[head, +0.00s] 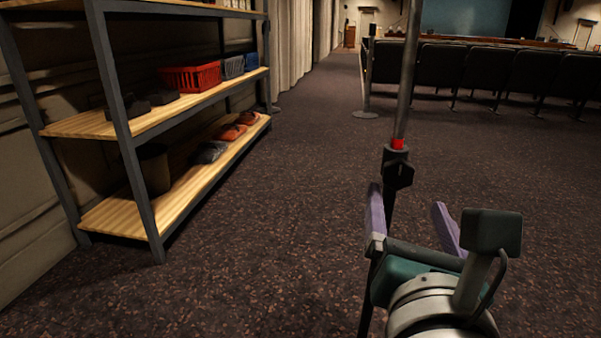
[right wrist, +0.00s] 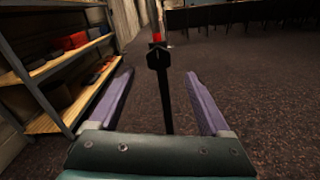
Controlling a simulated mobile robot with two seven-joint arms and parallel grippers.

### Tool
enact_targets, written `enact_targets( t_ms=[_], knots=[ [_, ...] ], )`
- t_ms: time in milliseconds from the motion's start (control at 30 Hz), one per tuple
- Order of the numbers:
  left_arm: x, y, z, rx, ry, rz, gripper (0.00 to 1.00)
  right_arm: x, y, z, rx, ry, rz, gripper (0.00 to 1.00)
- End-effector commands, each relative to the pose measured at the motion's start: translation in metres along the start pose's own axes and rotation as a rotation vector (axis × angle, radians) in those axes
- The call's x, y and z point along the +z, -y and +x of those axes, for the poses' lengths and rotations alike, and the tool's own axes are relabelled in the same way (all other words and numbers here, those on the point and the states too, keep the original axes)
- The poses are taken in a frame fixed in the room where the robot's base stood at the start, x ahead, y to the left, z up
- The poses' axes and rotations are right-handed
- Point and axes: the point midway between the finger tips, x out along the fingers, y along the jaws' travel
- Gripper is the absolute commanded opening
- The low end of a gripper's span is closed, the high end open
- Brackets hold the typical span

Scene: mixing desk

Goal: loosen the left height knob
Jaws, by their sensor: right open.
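A black height knob (head: 398,175) sits on a thin upright stand pole (head: 407,80), just below a red band (head: 398,144). The knob also shows in the right wrist view (right wrist: 158,58), near the top centre. No second height knob is in sight. My right gripper (head: 407,198) is open, with two purple fingers spread wide. In the right wrist view (right wrist: 159,74) the dark lower pole runs down between the fingers, and the knob appears just beyond the fingertips. I see no contact between the fingers and the knob. My left gripper is not in view.
A metal shelf with wooden boards (head: 190,110) stands at the left, holding a red basket (head: 190,77) and orange items. Rows of dark seats (head: 470,68) fill the back right. A thin post with a round base (head: 366,114) stands farther back. Carpet (head: 270,220) around the pole is clear.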

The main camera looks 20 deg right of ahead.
Motion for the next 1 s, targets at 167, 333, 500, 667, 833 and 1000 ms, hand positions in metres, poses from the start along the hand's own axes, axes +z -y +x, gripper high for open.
enact_targets(
  t_ms=[167, 333, 500, 667, 833, 1000],
  knots=[
    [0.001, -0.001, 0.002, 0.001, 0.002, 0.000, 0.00, 0.001, -0.001, 0.036, 0.003, 0.004, -0.002, 0.81],
    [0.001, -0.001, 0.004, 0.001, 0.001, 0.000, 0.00, 0.000, -0.001, 0.059, 0.003, 0.002, -0.002, 0.81],
    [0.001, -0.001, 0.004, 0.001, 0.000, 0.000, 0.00, 0.000, -0.001, 0.068, 0.002, 0.001, -0.003, 0.81],
    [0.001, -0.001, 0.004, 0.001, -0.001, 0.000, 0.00, 0.000, -0.001, 0.068, 0.002, 0.000, -0.003, 0.81],
    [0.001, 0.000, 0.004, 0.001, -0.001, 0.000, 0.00, 0.000, -0.001, 0.068, 0.002, 0.000, -0.003, 0.69],
    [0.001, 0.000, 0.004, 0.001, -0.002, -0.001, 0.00, 0.000, -0.001, 0.068, 0.003, 0.000, -0.003, 0.50]
  ],
)
